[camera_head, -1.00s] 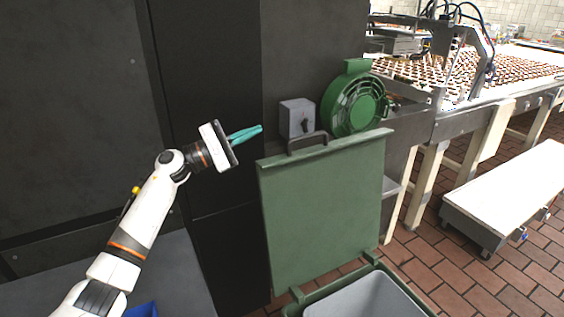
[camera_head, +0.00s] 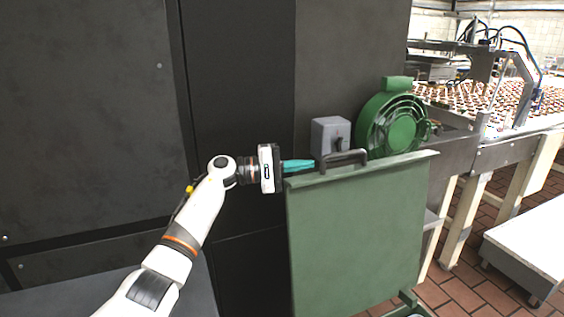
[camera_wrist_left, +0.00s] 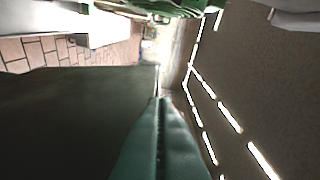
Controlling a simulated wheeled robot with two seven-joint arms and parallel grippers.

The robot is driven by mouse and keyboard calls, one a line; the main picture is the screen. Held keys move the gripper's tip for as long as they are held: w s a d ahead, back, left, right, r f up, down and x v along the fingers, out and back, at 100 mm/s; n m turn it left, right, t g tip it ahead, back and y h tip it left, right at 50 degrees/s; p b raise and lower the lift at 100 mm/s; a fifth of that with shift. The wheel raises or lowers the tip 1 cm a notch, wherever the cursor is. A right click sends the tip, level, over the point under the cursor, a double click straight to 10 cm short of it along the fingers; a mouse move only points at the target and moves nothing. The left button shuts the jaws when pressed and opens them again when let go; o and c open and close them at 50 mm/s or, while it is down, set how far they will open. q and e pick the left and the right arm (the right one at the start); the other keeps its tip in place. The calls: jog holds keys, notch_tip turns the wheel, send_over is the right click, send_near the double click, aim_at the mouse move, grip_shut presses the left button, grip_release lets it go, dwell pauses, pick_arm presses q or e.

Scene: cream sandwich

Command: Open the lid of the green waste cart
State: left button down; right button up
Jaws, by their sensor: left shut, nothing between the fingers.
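The green waste cart's lid (camera_head: 355,235) stands upright, raised on its hinge side, with a dark handle (camera_head: 345,158) along its top edge. In the left wrist view the lid (camera_wrist_left: 75,125) is a dark panel beside the fingers. Only a small green piece of the cart body (camera_head: 408,306) shows at the bottom of the head view. My left gripper (camera_head: 313,164) has its teal fingers closed and empty, at the lid's top left edge, close to the handle's left end. I cannot tell whether they touch. The closed fingers fill the lower middle of the left wrist view (camera_wrist_left: 163,105). My right gripper is out of view.
A grey switch box (camera_head: 330,136) and a green round fan (camera_head: 393,125) sit behind the lid. Tall dark cabinets (camera_head: 240,100) stand behind my arm. A conveyor (camera_head: 470,150) with treats and a low white-topped bench (camera_head: 535,240) are at the right. Brick floor shows between them.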

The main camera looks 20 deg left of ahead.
aim_at(340, 168)
pick_arm(q)
jog(key=d, duration=0.1)
jog(key=s+d+p, duration=0.2)
jog(key=d, duration=0.1)
jog(key=shift+d+r, duration=0.1)
jog(key=shift+r, duration=0.25)
jog(key=shift+s+d, duration=0.25)
jog(key=shift+s, duration=0.05)
jog(key=s+d+r+m+b, duration=0.1)
jog(key=s+d+m+b, duration=0.1)
jog(key=s+d, duration=0.5)
jog(key=shift+r+m+y+b, duration=0.25)
jog(key=shift+m+y+b, duration=0.05)
jog(key=shift+b, duration=0.3)
